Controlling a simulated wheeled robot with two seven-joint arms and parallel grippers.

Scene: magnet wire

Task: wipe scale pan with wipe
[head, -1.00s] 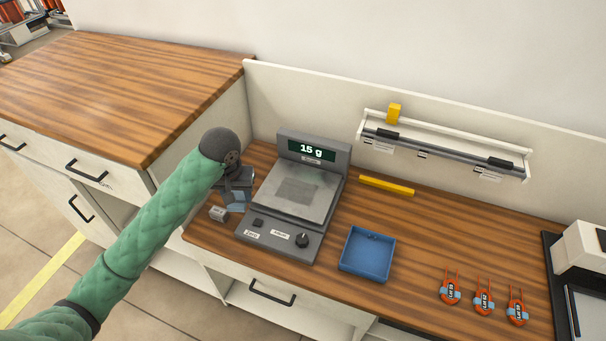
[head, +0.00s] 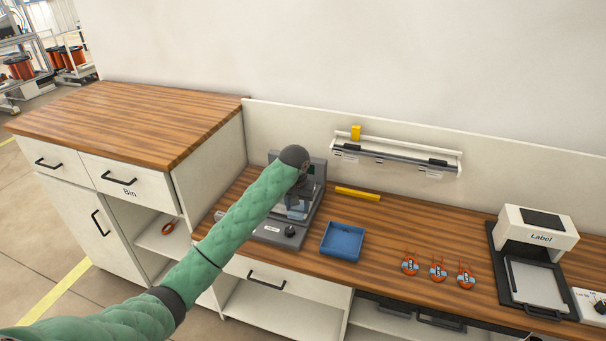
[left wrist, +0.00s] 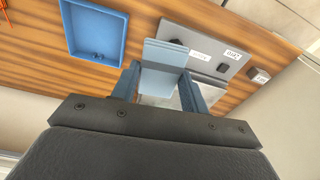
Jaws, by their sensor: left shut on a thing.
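The grey scale (head: 276,233) stands on the wooden bench, its display mostly hidden behind my left arm. My left gripper (head: 298,199) is over the scale pan and covers much of it. In the left wrist view, the gripper (left wrist: 160,88) is shut on a light blue wipe (left wrist: 165,54), a flat folded piece between its fingers. The scale also shows there (left wrist: 212,50), beyond the wipe. I cannot tell whether the wipe touches the pan. My right gripper is not in view.
A blue tray (head: 342,241) sits right of the scale, with a yellow bar (head: 358,194) behind it. A rail (head: 395,157) runs along the back panel. A drawer marked Bin (head: 128,188) is at left.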

